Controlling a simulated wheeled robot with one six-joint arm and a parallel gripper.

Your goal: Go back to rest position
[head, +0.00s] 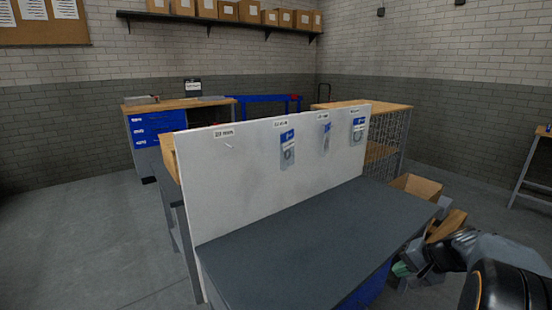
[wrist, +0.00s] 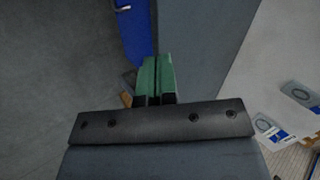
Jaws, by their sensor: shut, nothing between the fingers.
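My gripper (head: 402,270) is at the lower right of the head view, beside the right end of the grey bench top (head: 300,240). Its green fingertips look close together. In the wrist view the two green fingers (wrist: 157,76) lie side by side with only a thin dark line between them, and nothing shows in their grip. My arm partly hides the area around the gripper in the head view.
A white board (head: 250,180) with hanging packets (head: 287,150) stands along the bench. An open cardboard box (head: 418,187) lies beyond the bench's right end. A blue-drawer workbench (head: 152,128) stands behind. The floor at left is clear.

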